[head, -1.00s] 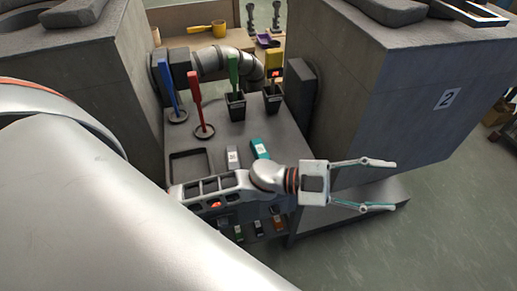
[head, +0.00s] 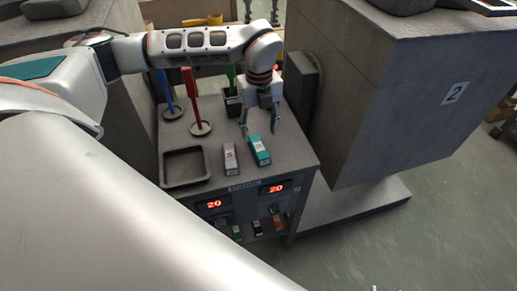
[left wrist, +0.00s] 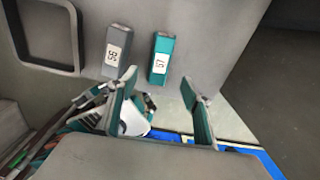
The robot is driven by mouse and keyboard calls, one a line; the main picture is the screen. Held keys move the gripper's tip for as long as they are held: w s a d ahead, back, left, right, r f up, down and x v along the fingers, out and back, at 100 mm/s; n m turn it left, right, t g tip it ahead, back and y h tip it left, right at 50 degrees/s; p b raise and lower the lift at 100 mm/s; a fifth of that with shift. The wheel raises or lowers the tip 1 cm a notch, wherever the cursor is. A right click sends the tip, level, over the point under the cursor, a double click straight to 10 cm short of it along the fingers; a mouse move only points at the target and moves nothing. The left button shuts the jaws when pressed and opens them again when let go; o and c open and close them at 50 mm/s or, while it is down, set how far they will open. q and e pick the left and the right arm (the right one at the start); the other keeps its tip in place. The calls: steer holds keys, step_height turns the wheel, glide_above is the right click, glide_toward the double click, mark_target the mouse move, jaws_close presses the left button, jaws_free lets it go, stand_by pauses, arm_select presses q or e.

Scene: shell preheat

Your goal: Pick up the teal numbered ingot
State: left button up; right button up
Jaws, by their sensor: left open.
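The teal ingot (head: 259,152) with a white number label lies on the dark bench top. It also shows in the left wrist view (left wrist: 161,58), where its label reads 57. My left gripper (head: 259,134) is open and empty and points down above the far end of the teal ingot. In the left wrist view its two fingertips (left wrist: 158,78) stand apart, one to each side of the ingot's line. A grey ingot (head: 231,158), labelled 56 in the left wrist view (left wrist: 116,49), lies just left of the teal one. My right gripper is not seen.
An empty dark tray (head: 186,182) sits left of the ingots. Red (head: 202,128) and blue (head: 172,112) upright tools and a green one in a dark holder (head: 233,108) stand behind. A large grey block marked 2 (head: 400,100) rises on the right.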

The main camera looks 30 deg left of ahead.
mark_target(259, 146)
arm_select(q)
steer(key=shift+a+f, duration=0.25)
steer(key=shift+w+f+p, duration=0.15)
steer(key=shift+f+p, duration=0.25)
steer(key=shift+f, duration=3.15)
steer(key=shift+r, duration=0.1)
jaws_close()
